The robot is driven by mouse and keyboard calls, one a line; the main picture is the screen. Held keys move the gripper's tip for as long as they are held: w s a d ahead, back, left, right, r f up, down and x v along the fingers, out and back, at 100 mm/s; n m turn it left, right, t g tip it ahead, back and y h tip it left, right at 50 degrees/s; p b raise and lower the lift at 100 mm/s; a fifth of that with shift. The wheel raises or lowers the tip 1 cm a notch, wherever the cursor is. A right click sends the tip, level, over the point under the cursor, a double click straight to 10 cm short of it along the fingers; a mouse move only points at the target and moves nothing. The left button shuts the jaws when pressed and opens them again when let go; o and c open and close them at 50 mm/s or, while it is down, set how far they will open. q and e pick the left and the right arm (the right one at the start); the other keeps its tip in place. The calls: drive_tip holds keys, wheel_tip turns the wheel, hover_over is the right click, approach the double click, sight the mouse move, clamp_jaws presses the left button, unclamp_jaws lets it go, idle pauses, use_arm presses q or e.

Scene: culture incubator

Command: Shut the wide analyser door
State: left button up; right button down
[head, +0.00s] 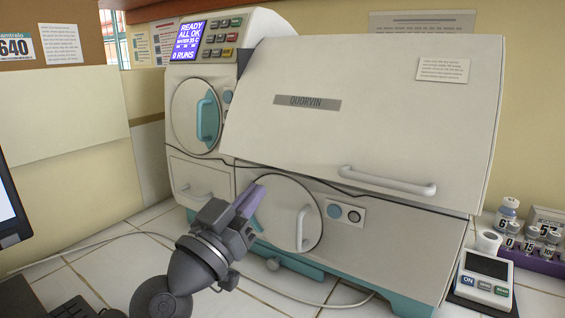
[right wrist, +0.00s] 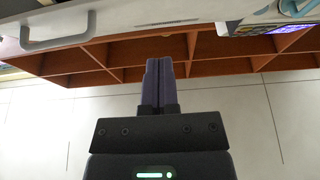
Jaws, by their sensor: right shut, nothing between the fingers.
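The wide analyser door (head: 370,110) is the large cream panel marked QUORVIN on the analyser (head: 190,165). Its lower edge appears to stand out from the body, with a dark line below it. Its white bar handle (head: 388,181) is near the lower edge; a handle also shows at the top left of the right wrist view (right wrist: 58,30). My right gripper (head: 256,194) is shut and empty. In the head view it is in front of the lower round door, below and left of the handle. Contact cannot be told. My left gripper is out of view.
A small round door (head: 193,117) with a teal part is at the upper left, and a lower round door (head: 305,205) is below the panel. A small device (head: 484,275) and vials (head: 507,215) stand at right. A cable crosses the tiled counter. Brown compartments (right wrist: 120,55) show in the wrist view.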

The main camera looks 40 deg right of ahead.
sight(293, 164)
drive_tip(key=d, duration=0.2)
drive_tip(key=w+d, duration=0.1)
drive_tip(key=d, duration=0.1)
drive_tip(key=w+d, duration=0.1)
drive_tip(key=d, duration=0.2)
drive_tip(key=shift+d+r+p, duration=0.1)
drive_tip(key=shift+r+p, duration=0.2)
drive_tip(key=shift+p, duration=0.05)
drive_tip(key=shift+w+d+f, duration=0.15)
drive_tip(key=shift+d+f, duration=0.05)
drive_tip(key=shift+d, duration=0.25)
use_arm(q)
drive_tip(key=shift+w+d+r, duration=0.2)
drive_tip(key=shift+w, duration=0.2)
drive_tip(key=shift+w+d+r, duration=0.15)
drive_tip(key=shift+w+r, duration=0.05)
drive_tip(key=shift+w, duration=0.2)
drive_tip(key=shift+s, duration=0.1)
